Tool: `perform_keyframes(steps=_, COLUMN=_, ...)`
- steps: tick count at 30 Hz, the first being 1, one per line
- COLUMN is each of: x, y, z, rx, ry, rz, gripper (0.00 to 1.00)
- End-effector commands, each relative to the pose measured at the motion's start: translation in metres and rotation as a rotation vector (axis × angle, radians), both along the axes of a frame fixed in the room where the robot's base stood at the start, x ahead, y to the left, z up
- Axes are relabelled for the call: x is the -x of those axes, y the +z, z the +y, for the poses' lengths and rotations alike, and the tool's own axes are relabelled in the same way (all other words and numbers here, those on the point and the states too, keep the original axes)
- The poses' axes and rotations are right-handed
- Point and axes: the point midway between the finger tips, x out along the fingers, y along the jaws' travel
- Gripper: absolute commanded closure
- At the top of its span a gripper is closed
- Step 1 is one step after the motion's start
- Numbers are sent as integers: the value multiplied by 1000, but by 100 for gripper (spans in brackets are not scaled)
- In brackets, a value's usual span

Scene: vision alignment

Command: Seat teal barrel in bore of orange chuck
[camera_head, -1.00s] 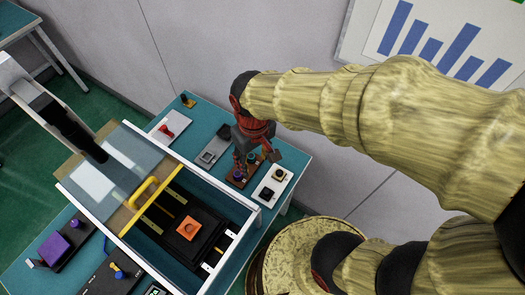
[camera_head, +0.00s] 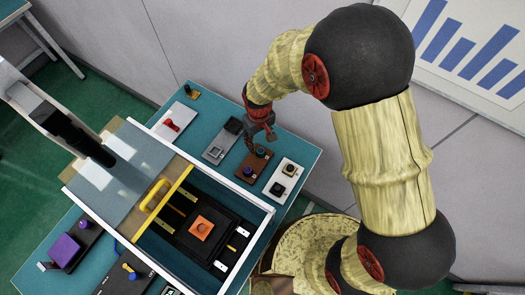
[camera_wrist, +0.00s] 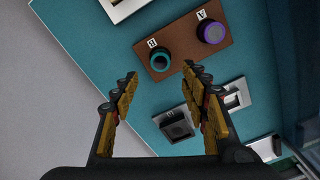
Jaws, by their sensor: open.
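The teal barrel (camera_wrist: 159,60) stands upright beside label B on a brown board (camera_wrist: 185,43); in the head view the barrel (camera_head: 261,152) is small. My gripper (camera_wrist: 161,74) is open and empty, its fingertips apart. In the wrist view the barrel shows just beyond the gap between them; I cannot tell the height between. In the head view my gripper (camera_head: 268,132) is at the back of the board. The orange chuck (camera_head: 201,228) sits on a black plate inside the white-framed enclosure; its bore is too small to make out clearly.
A purple barrel (camera_wrist: 212,30) stands beside the teal one, by label A. Grey (camera_head: 222,140) and white (camera_head: 284,180) fixtures flank the board. The enclosure has a clear panel (camera_head: 125,165) with a yellow handle (camera_head: 155,195); the area above the chuck is uncovered.

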Motion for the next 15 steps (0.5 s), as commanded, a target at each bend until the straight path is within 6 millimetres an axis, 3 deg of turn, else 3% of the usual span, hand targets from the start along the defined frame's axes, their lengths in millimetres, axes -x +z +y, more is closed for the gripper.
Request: perform_keyframes(steps=15, x=8, y=-54, z=-4, rx=1, ry=-1, rz=1, gripper=55)
